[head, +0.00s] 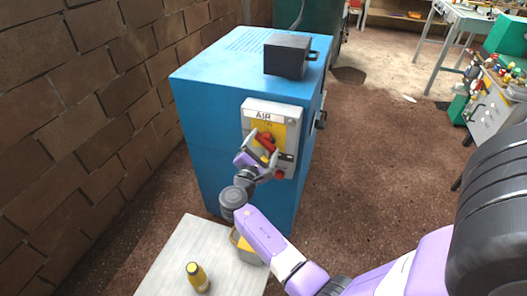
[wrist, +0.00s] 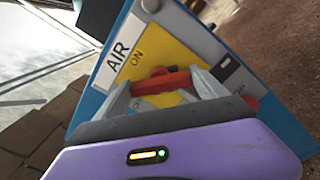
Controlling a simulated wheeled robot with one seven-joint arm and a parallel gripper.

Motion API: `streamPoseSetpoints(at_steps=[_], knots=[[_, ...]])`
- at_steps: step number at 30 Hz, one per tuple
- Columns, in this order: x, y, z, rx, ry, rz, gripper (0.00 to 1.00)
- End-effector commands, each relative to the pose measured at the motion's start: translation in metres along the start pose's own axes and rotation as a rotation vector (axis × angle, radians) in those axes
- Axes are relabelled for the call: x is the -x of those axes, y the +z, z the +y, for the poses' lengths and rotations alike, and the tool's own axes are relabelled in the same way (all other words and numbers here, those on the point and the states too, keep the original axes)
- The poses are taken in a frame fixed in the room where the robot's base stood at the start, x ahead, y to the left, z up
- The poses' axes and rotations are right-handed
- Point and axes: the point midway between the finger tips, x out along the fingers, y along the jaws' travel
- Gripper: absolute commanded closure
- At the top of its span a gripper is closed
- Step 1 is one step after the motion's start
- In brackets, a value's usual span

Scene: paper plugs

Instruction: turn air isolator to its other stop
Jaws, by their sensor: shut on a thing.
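The air isolator is a grey panel (head: 287,113) with a yellow plate, marked AIR, on the front of a blue cabinet (head: 215,140). Its red handle (head: 265,142) slants from upper left to lower right in the head view. In the wrist view the red handle (wrist: 162,83) lies across the yellow plate (wrist: 165,50), below the word ON; more lettering at the right is partly hidden. My gripper (wrist: 166,90) is shut on the handle, one finger at each end of the visible red part. My gripper (head: 261,157) also shows at the panel in the head view, hiding the plate's lower part.
A red knob (head: 280,174) sits at the panel's lower edge. A dark box (head: 287,56) stands on the cabinet. A brick wall (head: 75,110) is at left; open floor (head: 375,150) lies right.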

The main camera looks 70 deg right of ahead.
Motion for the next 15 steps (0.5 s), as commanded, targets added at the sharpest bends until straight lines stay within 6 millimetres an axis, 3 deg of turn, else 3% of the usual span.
streamPoseSetpoints(at_steps=[15], knots=[[0.0004, -0.0043, -0.0061, -0.489, 0.000, -0.002, 0.59]])
